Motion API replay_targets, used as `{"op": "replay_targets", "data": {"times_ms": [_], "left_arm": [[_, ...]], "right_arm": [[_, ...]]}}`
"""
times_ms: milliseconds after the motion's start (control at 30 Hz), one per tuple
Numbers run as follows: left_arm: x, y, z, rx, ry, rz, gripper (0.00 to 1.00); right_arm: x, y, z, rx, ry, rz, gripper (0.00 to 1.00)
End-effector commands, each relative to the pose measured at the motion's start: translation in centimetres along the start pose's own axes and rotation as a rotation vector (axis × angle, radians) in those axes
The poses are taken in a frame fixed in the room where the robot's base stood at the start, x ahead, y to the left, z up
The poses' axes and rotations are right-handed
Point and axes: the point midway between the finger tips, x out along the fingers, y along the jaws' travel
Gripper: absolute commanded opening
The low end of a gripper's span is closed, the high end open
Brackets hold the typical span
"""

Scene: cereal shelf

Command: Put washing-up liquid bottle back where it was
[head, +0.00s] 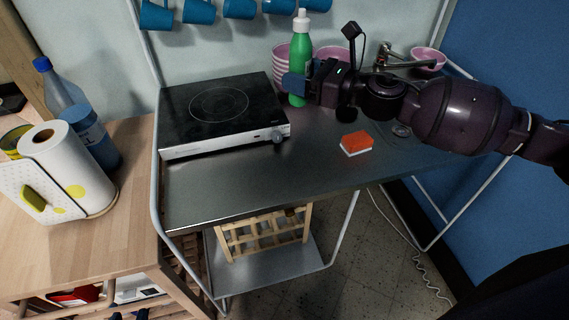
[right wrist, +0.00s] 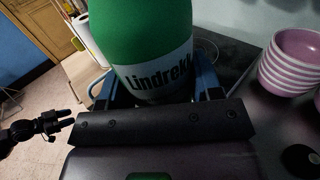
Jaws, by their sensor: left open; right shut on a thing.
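The washing-up liquid bottle is green with a white cap (head: 300,52). It is upright at the back of the metal worktop, just right of the hob. In the right wrist view the bottle (right wrist: 138,35) shows a white "Lindrekk" label. My right gripper (head: 297,86) reaches in from the right and is shut on the bottle's lower part, with blue fingers on both sides. Whether the bottle's base touches the worktop is hard to tell. My left gripper (right wrist: 72,118) shows only in the right wrist view, at the left, open and empty, away from the bottle.
A black hob (head: 222,103) stands left of the bottle. Pink bowls (head: 281,66) are stacked behind it. An orange sponge (head: 356,142) lies in front of my right arm. A tap (head: 400,60) is at the back right. The front of the worktop (head: 235,180) is clear.

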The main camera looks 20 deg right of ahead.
Motion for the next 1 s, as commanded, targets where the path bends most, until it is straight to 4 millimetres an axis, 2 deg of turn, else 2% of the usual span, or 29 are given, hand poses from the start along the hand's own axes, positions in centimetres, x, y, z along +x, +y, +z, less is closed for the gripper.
{"op": "replay_targets", "data": {"times_ms": [167,267,800,1000], "left_arm": [[0.2,0.1,0.4,-0.001,-0.001,0.001,0.47],[0.4,0.1,0.3,0.000,0.007,0.001,0.47],[1.8,0.5,2.3,0.002,-0.002,0.006,0.47],[2.0,0.4,3.0,0.003,-0.009,0.006,0.47]], "right_arm": [[0.0,-0.2,-0.2,-0.001,-0.001,-0.007,0.30],[0.0,-0.2,-1.2,0.002,-0.001,-0.008,0.30],[0.0,-0.2,-12.8,0.005,0.000,-0.008,0.30],[0.0,-0.3,-15.3,0.001,0.000,-0.008,0.30]]}}
